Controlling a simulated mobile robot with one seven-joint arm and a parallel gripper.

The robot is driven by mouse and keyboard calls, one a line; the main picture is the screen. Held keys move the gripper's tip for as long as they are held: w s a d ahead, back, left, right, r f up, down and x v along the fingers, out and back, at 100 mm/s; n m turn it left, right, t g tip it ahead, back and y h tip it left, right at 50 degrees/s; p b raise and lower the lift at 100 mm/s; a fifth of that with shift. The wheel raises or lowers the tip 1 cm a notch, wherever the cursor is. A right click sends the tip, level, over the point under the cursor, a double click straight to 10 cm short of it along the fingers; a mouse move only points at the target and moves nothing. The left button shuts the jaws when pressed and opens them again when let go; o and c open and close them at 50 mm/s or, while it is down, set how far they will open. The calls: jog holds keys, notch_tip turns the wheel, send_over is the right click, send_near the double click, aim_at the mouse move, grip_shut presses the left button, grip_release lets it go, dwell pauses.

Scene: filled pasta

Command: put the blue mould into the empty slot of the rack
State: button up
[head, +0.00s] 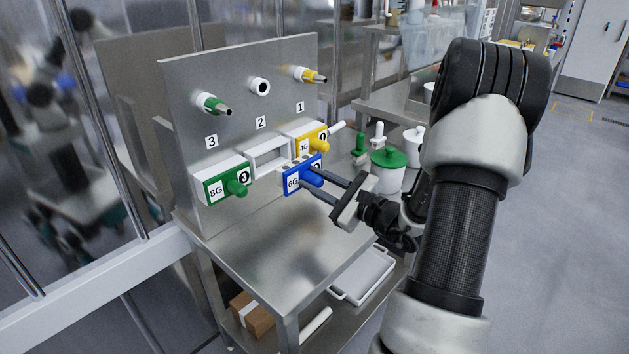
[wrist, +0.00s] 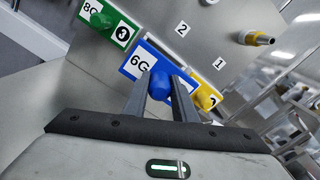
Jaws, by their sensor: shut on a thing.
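The blue mould (head: 302,176), marked 6G, is held by its round knob in my gripper (head: 322,186). It is in front of the rack, near the empty middle slot (head: 268,158) under label 2 and partly in front of the yellow mould; whether it touches the rack I cannot tell. In the wrist view the blue mould (wrist: 144,62) is tilted, with its knob between the two fingers (wrist: 162,88). The rack's back plate (head: 180,120) stands upright. The green mould (head: 213,187), 8G, sits in slot 3 and the yellow mould (head: 318,138), 4G, in slot 1.
A green-lidded jar (head: 388,168) and other containers stand right of the rack. The steel tabletop (head: 270,250) below is clear. A glass partition is at left.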

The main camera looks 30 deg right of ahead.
aim_at(298, 171)
jog(key=shift+b+x, duration=0.45)
jog(key=shift+x, duration=2.5)
jog(key=shift+b, duration=0.45)
jog(key=shift+b+x, duration=0.65)
jog(key=shift+x, duration=1.6)
dwell(0.5)
jog(key=o, duration=1.1)
jog(key=shift+o, duration=1.1)
jog(key=shift+f, duration=0.1)
jog(key=shift+s, duration=0.1)
